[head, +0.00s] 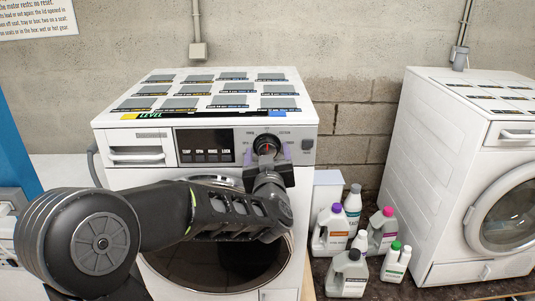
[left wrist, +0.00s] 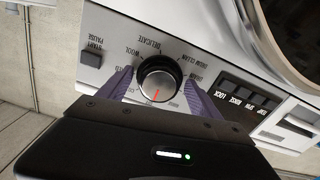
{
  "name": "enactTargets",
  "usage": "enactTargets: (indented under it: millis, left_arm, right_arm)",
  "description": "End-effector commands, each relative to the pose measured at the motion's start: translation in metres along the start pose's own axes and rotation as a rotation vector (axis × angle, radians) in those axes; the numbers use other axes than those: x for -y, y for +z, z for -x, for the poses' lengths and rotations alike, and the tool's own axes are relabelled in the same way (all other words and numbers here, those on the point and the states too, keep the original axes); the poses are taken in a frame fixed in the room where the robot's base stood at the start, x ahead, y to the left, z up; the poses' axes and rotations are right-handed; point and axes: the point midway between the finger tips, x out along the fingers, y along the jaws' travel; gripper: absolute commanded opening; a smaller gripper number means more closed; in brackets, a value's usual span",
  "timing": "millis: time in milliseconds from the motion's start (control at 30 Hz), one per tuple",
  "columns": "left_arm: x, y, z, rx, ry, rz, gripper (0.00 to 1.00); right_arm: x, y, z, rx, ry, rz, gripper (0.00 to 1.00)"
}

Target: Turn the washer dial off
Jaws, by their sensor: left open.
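The washer (head: 150,178) is white and stands in the middle of the head view. Its dial (left wrist: 158,84) is a round dark knob with a silver rim and a red pointer line. In the left wrist view the red line points toward the lower edge of the picture. The dial also shows in the head view (head: 266,145), partly covered by my gripper. My left gripper (left wrist: 157,88) is open, with one purple finger on each side of the dial. I cannot tell whether the fingers touch it. My right gripper is not in view.
A start/pause button (left wrist: 91,59) sits beside the dial, and a dark display (head: 206,146) is on the panel. Several detergent bottles (head: 352,205) stand right of the washer. A second white machine (head: 440,165) is at the far right.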

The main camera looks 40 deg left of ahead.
Motion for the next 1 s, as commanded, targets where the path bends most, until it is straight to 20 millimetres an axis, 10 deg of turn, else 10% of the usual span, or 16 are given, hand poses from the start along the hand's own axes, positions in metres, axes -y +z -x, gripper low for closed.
enactTargets:
  millis: [600,1000]
  left_arm:
    - [0.000,0.000,0.071,-0.002,0.002,0.000,0.74]
    - [0.000,0.000,0.078,0.000,0.000,0.000,0.74]
  right_arm:
    - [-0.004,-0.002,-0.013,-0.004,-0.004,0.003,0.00]
    - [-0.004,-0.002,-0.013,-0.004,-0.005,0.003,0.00]
